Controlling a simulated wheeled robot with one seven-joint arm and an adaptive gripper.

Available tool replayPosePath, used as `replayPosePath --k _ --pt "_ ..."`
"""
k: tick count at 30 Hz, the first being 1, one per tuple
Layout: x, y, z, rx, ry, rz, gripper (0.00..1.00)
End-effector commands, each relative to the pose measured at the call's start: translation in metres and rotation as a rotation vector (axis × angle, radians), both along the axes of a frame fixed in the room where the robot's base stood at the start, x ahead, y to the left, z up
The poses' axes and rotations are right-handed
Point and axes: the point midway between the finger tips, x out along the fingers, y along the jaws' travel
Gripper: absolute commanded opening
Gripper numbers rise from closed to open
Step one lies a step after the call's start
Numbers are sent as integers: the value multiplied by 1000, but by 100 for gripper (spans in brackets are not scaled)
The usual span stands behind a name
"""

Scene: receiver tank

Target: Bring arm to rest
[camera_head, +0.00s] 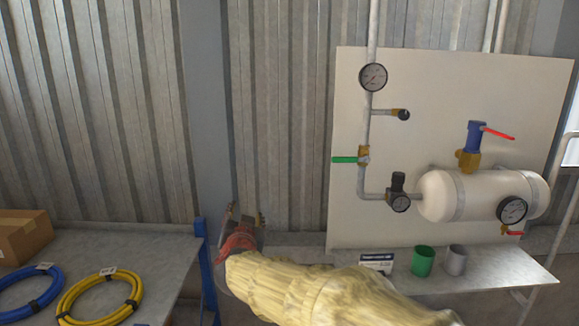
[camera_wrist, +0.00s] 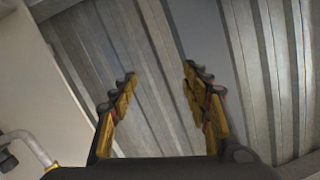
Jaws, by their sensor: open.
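My gripper (camera_wrist: 160,98) is open and empty in the wrist view, with its two yellow-and-black fingers spread and the corrugated wall beyond them. In the head view my gripper (camera_head: 246,215) is small and partly hidden behind my own wrist. My arm, in a pale yellow cover, reaches from the bottom right toward the wall. The gripper is in front of the corrugated wall, left of the white panel, and no object is between its fingers.
A shelf (camera_head: 480,268) bears a green cup (camera_head: 423,261) and grey cup (camera_head: 456,260). Left, a table (camera_head: 150,250) holds hoses (camera_head: 100,297) and a box (camera_head: 24,236).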

Motion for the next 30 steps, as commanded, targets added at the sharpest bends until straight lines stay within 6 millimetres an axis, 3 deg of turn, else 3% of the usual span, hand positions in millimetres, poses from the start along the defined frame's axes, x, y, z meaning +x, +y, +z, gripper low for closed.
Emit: replayPosePath --k 5,8,11,17,24,30 --pt "-57 20 -74 -3 187 272 47" --pt "-102 11 -124 -30 326 383 47" --pt "-148 -11 -173 -73 464 447 47" --pt "-233 -78 -260 -172 704 475 47" --pt "-325 -177 -356 -295 928 393 47" --pt "-377 -245 -417 -372 998 294 47"
